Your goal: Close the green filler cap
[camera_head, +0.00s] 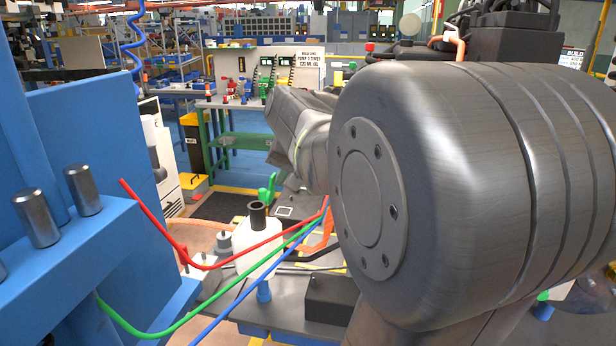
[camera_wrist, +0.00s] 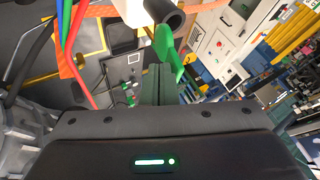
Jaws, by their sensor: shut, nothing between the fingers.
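The green filler cap (camera_head: 267,188) stands swung up beside the black filler neck (camera_head: 257,217) of the white tank (camera_head: 250,240). The neck's mouth is uncovered. In the wrist view the green cap (camera_wrist: 168,50) hangs beside the black neck (camera_wrist: 166,14), with part of the white tank (camera_wrist: 130,10) at the top edge. My gripper (camera_wrist: 159,72) is shut and empty. Its fingertips appear just below the green cap in that view; I cannot tell whether they touch it. In the head view my fingers cannot be made out; my arm fills the right side.
Red, green and blue lines (camera_head: 230,262) cross in front of the tank. A blue structure (camera_head: 95,150) with metal pins stands close on the left. A black block (camera_head: 330,297) lies on the dark deck right of the tank. A workbench (camera_head: 250,103) is farther back.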

